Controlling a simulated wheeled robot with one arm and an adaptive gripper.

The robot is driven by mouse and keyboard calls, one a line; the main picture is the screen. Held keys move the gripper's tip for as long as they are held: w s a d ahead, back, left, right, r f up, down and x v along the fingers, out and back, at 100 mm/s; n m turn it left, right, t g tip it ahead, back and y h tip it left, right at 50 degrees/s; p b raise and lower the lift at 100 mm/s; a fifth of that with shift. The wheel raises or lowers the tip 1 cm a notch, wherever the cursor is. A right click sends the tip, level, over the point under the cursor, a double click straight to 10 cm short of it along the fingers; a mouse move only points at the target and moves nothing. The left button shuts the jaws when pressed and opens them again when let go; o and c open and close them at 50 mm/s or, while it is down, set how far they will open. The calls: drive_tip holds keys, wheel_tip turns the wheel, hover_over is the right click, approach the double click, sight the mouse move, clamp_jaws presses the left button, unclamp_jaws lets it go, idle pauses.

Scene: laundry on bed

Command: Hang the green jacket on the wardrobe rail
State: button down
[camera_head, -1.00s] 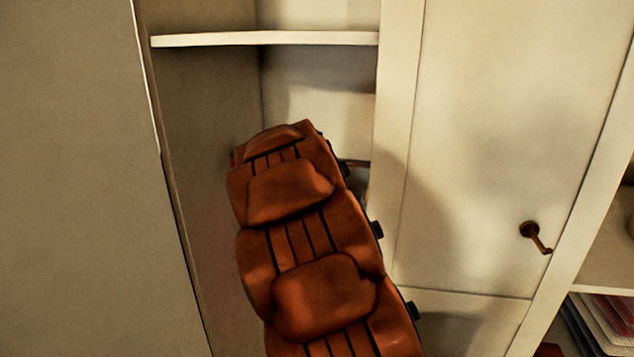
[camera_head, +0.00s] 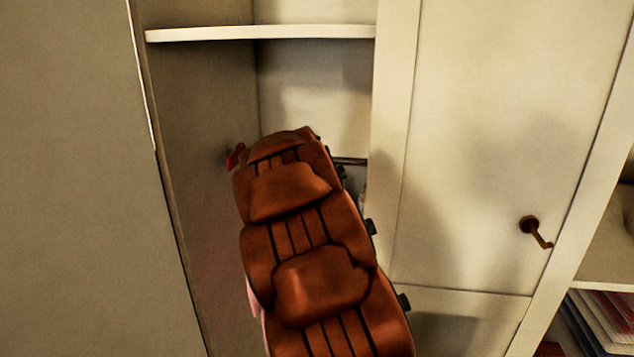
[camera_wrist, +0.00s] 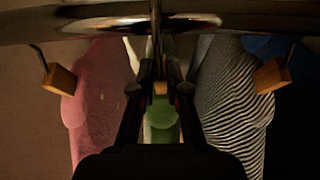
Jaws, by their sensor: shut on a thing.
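My gripper (camera_wrist: 159,90) shows in the wrist view, its dark fingers closed together at the middle on what looks like the hanger of the green jacket. A small strip of the green jacket (camera_wrist: 162,118) shows between and behind the fingers; most of it is hidden. A shiny metal bar, seemingly the wardrobe rail (camera_wrist: 100,24), crosses the top of the wrist view close to the fingers. Whether the hanger's hook is over the rail, I cannot tell. In the head view my arm hides the gripper and the jacket; a short dark piece of the rail (camera_head: 350,161) shows.
A pink garment (camera_wrist: 100,100) hangs left of my gripper and a striped one (camera_wrist: 232,100) right, with dark blue cloth (camera_wrist: 290,110) beyond. A white shelf (camera_head: 260,33) is above the arm. A closed door with a brass handle (camera_head: 530,226) is at right, a grey panel (camera_head: 70,180) left.

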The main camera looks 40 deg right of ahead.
drive_tip(key=c, duration=1.1)
unclamp_jaws()
drive_tip(key=v, duration=1.2)
drive_tip(key=shift+a+f, duration=0.1)
drive_tip(key=shift+a, duration=0.05)
